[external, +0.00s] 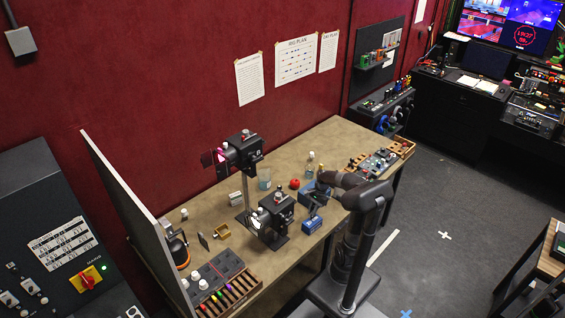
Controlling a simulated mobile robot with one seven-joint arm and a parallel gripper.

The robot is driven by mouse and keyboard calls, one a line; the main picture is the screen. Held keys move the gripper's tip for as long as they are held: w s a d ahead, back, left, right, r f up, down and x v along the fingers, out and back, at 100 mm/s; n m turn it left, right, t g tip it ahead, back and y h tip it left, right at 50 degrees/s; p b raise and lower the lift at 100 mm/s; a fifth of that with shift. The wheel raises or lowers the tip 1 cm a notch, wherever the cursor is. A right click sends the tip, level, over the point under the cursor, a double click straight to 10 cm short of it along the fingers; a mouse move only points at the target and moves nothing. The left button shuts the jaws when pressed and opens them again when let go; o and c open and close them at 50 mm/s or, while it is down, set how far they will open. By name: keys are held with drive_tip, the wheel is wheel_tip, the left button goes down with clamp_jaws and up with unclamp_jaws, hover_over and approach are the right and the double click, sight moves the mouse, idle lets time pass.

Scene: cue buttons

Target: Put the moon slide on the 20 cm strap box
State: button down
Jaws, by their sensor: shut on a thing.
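My gripper (324,178) is over the right half of the table, at the end of my dark arm. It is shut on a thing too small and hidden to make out. I cannot pick out the moon slide for certain. A black box (243,150) sits on a tall post, with a pinkish pane (212,157) at its left side. A second black box (275,215) stands lower, in front of it, with a white shape on its face. I cannot read which one is the 20 cm strap box. Both are left of my gripper and apart from it.
A red ball (295,184), a glass beaker (264,179) and a brass-coloured box (222,231) stand on the brown table (188,203). A grey panel (125,200) closes the left end.

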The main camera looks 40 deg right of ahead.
drive_tip(key=shift+f, duration=0.65)
drive_tip(key=c, duration=1.4)
unclamp_jaws()
drive_tip(key=shift+f, duration=0.15)
drive_tip(key=v, duration=1.2)
drive_tip(key=s+a+n+t+h, duration=0.4)
drive_tip(key=a+n, duration=0.6)
drive_tip(key=n, duration=0.8)
drive_tip(key=shift+s+f+t, duration=0.45)
drive_tip(key=shift+s+t, duration=0.05)
drive_tip(key=shift+t, duration=0.3)
